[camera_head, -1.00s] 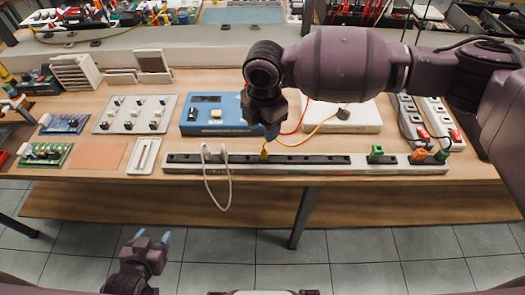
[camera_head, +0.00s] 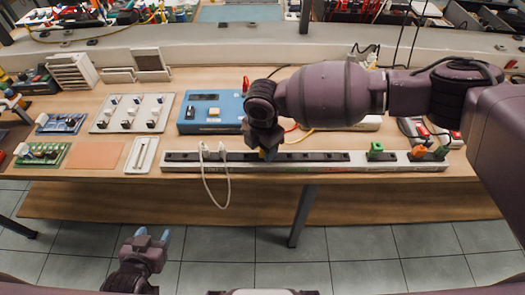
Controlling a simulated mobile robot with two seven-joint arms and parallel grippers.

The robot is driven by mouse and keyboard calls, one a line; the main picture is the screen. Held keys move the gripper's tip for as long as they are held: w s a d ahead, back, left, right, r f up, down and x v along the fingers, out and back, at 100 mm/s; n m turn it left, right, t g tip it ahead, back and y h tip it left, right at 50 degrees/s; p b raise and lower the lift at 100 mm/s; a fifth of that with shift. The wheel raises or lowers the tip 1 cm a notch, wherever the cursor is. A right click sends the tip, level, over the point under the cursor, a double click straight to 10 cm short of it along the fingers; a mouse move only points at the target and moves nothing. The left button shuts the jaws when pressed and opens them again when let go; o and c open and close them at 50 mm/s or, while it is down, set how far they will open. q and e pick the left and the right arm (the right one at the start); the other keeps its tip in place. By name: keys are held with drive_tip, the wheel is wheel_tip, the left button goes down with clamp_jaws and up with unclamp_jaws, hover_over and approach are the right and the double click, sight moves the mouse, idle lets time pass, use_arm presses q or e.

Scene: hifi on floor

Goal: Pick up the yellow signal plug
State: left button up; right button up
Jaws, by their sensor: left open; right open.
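The yellow signal plug (camera_head: 262,154) sits at the long white strip with dark sockets (camera_head: 340,167), near the strip's middle. A yellow cable runs from it to the right, partly hidden behind my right arm. My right gripper (camera_head: 267,150) points down from above, with its fingertips at the plug. The gripper covers most of the plug, and I cannot tell whether the fingers touch it. The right gripper is open. My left gripper (camera_head: 152,237) is open and empty, low over the floor in front of the table.
A white cable with two white plugs (camera_head: 212,152) hangs from the strip left of the yellow plug. A blue box (camera_head: 208,112) and a switch panel (camera_head: 131,114) lie behind.

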drive_tip(key=shift+f, duration=0.65)
drive_tip(key=shift+c, duration=0.2)
clamp_jaws()
drive_tip(key=shift+r, duration=0.1)
